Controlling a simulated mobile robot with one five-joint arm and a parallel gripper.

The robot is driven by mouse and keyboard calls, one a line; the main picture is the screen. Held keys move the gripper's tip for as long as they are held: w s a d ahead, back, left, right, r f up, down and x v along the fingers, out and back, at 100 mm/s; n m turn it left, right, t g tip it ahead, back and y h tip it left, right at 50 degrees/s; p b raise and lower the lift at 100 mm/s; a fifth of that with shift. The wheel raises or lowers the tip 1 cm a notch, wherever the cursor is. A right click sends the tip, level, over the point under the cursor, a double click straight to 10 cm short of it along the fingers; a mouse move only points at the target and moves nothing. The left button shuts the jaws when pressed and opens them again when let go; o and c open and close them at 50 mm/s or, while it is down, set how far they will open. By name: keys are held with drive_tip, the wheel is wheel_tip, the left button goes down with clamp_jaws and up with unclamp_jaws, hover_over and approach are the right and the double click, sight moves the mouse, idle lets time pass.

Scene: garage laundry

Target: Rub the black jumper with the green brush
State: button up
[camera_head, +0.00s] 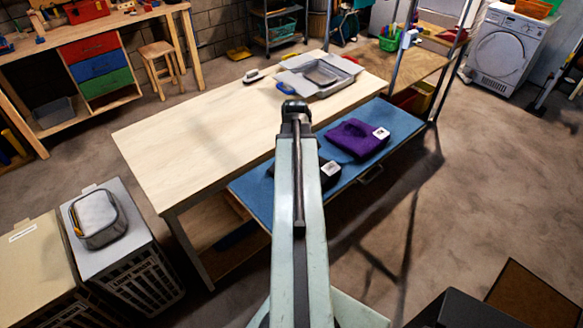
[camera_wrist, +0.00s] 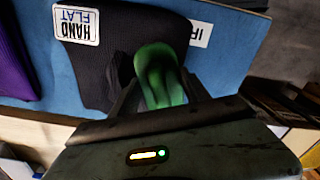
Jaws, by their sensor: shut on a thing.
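The black jumper (camera_wrist: 102,62) lies on a blue surface (camera_wrist: 42,62) in the wrist view, with a white "HAND FLAT" label at its upper left. The green brush (camera_wrist: 160,72) stands between the fingers of my gripper (camera_wrist: 162,92), which is shut on it. The brush overlaps the jumper's right side in the picture; I cannot tell whether they touch. In the head view my arm hides the gripper, the brush and most of the black jumper (camera_head: 327,183); a dark edge and a white label show to the right of the arm.
A purple folded garment (camera_head: 352,139) lies on the blue surface, right of the black jumper in the head view. A pale wooden table (camera_head: 190,140) adjoins it, carrying a grey tray (camera_head: 292,82) and a small dark item (camera_head: 253,76). The floor to the right is mostly clear.

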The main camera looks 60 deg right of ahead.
wheel_tip(320, 180, up, 6)
drive_tip(key=p, duration=0.6)
wheel_tip(320, 180, up, 3)
drive_tip(key=p, duration=0.3)
drive_tip(key=shift+r, duration=0.15)
